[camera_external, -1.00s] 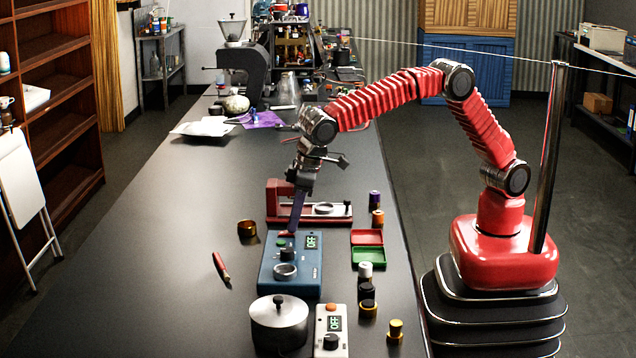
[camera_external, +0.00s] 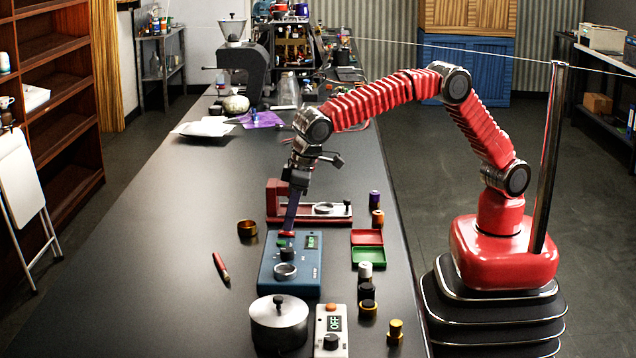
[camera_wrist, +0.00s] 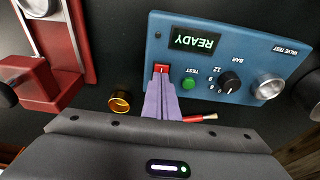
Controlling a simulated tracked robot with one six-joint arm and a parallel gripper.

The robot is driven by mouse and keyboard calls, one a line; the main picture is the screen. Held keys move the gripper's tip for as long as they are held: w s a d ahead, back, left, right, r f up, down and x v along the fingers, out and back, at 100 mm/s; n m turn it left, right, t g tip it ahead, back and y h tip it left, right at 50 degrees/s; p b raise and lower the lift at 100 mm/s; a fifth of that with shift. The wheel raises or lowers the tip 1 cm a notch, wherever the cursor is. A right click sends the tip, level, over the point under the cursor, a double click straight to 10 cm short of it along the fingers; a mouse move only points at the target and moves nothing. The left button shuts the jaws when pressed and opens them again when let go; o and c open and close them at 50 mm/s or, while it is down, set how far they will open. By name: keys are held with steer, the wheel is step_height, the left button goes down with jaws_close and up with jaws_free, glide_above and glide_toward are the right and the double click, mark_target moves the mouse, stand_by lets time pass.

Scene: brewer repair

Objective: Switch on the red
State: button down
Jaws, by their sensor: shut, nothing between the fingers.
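The blue valve tester (camera_external: 290,265) stands on the dark table. In the wrist view its panel (camera_wrist: 215,72) has a display (camera_wrist: 195,40) reading READY, a red switch (camera_wrist: 161,69), a green TEST button (camera_wrist: 189,84), a black knob and a metal port. My gripper (camera_external: 289,229) is shut and empty, pointing down at the tester's far left corner. In the wrist view its purple fingertips (camera_wrist: 161,82) are right at the red switch and cover its edge. I cannot tell whether they touch it.
A red fixture (camera_external: 310,211) stands just behind the tester. A metal pot (camera_external: 279,323) and a white box (camera_external: 331,330) with an orange button and OFF display are in front. Red and green trays (camera_external: 368,257) lie to the right. The table's left side is mostly clear.

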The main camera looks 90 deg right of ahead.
steer(key=shift+r, duration=0.15)
steer(key=shift+r, duration=0.3)
steer(key=s+v, duration=0.2)
steer(key=v, duration=1)
steer(key=shift+r, duration=0.15)
